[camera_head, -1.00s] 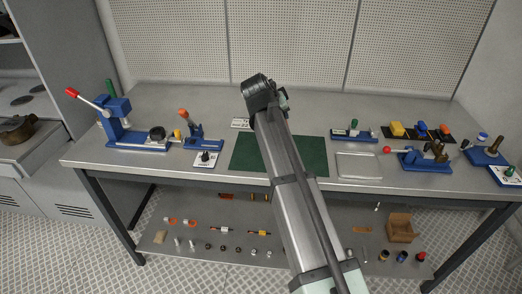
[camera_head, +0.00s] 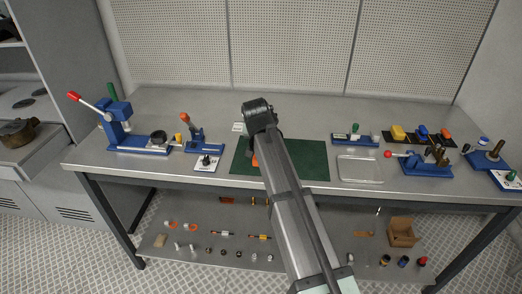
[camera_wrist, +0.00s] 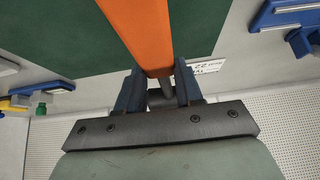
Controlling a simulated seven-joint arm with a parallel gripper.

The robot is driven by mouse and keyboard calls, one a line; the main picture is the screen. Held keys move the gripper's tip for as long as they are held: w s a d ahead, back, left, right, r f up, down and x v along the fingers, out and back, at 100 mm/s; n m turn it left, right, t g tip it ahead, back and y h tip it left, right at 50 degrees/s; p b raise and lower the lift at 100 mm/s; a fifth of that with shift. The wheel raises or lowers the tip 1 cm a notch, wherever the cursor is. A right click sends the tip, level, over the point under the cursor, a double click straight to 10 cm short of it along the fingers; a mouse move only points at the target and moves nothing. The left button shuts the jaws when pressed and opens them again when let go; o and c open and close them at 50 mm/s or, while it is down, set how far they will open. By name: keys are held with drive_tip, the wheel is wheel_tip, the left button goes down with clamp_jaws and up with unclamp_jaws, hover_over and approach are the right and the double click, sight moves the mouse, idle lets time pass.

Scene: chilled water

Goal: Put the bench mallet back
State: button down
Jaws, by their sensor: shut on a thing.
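An orange bar with a grey part at its near end, which I take to be the bench mallet (camera_wrist: 146,35), is between the blue fingers of my gripper (camera_wrist: 159,76). The gripper is shut on the grey part, and the orange bar extends away over the green mat (camera_wrist: 60,40). In the head view a small orange patch of the mallet (camera_head: 255,160) shows left of my arm, above the green mat (camera_head: 305,160). My arm hides the rest of it and the fingers. I cannot tell whether the mallet touches the mat.
A white label card (camera_head: 238,127) lies behind the mat's left corner. Blue fixtures (camera_head: 205,145) and a lever press (camera_head: 120,130) stand to the left. A clear tray (camera_head: 360,169), a blue lever fixture (camera_head: 425,166) and other tools stand to the right. The rear bench is mostly clear.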

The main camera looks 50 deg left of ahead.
drive_tip(key=shift+f, duration=2.5)
drive_tip(key=c, duration=0.7)
unclamp_jaws()
drive_tip(key=shift+c, duration=0.2)
drive_tip(key=v, duration=1.2)
